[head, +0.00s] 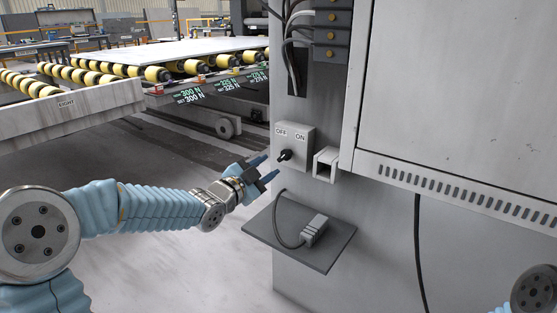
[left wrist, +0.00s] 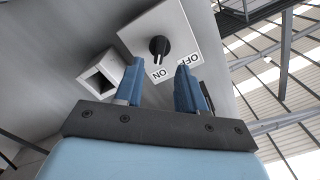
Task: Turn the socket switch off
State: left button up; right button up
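The switch is a grey box (head: 297,137) on the machine's side panel, labelled OFF on the left and ON on the right. Its black rotary knob (head: 285,155) sits below the labels; I cannot tell for sure which label it points to. In the left wrist view the knob (left wrist: 158,47) shows beyond the fingertips, unobstructed. My left gripper (head: 264,168) is just left of the box, its blue fingers open and empty, apart from the knob. The open fingers also show in the left wrist view (left wrist: 160,68). My right gripper is out of view; only part of that arm shows at bottom right.
A pale, open-ended bracket (head: 326,165) sticks out right of the switch. Below is a dark shelf (head: 318,258) with a small grey cabled device (head: 314,230). A large cabinet (head: 460,90) juts out at right. A roller conveyor (head: 160,72) stands behind left.

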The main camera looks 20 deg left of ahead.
aim_at(281, 158)
pick_arm(q)
jog(key=x, duration=0.5)
jog(key=shift+w+d, duration=0.1)
jog(key=shift+w, duration=0.15)
grip_shut()
